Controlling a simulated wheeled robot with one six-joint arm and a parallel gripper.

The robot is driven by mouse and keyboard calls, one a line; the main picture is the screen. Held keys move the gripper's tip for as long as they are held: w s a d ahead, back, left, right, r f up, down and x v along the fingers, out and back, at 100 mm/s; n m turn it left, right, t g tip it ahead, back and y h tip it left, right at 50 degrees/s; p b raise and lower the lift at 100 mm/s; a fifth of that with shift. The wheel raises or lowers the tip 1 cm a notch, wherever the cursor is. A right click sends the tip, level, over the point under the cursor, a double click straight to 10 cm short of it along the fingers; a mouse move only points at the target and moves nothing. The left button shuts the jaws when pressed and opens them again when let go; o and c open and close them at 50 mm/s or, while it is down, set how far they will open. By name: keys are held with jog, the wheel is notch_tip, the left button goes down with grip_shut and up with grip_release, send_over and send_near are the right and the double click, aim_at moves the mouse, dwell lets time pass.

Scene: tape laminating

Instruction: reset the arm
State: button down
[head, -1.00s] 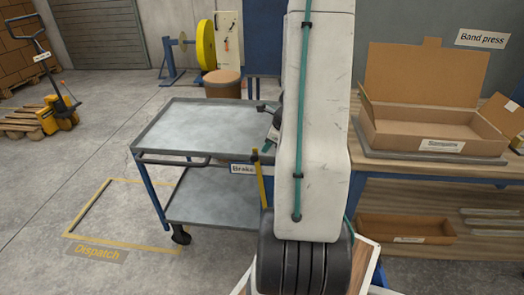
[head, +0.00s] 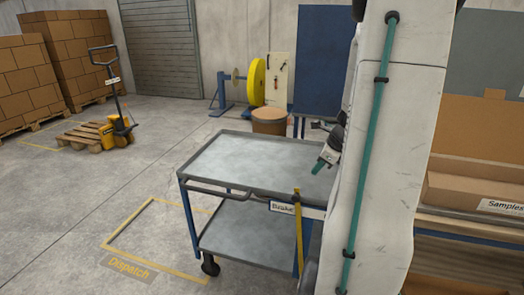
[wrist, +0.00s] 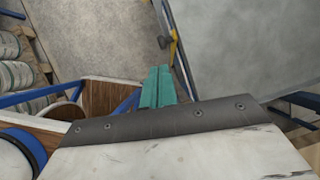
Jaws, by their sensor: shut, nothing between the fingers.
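My arm's white link stands upright on the right of the head view and hides part of what is behind it. My gripper (head: 322,165) shows past the arm's left side, over the right end of the grey cart (head: 245,155). In the wrist view my gripper (wrist: 157,88) has its two teal fingers side by side, shut and empty. The cart's top (wrist: 250,45) fills the upper right of that view. The fingers hold nothing.
A yellow brake lever (head: 298,225) stands at the cart's front corner. A Samples box (head: 465,190) is on the bench at right. A wooden-sided box (wrist: 90,95) lies left of the fingers in the wrist view. Floor left of the cart is open around the Dispatch marking (head: 130,268).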

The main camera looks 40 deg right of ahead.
jog(key=s+a+r+n+g, duration=0.1)
jog(key=s+a+r+n, duration=0.2)
jog(key=a+n, duration=0.7)
jog(key=s+a+r+n+g, duration=0.1)
jog(key=s+a+r+n, duration=0.2)
jog(key=a+r+n, duration=0.3)
jog(key=s+a+r+n+g+h, duration=0.1)
jog(key=s+a+r+n, duration=0.3)
jog(key=a+n, duration=1.2)
jog(key=a+r, duration=0.1)
jog(key=a, duration=0.5)
jog(key=shift+r, duration=0.15)
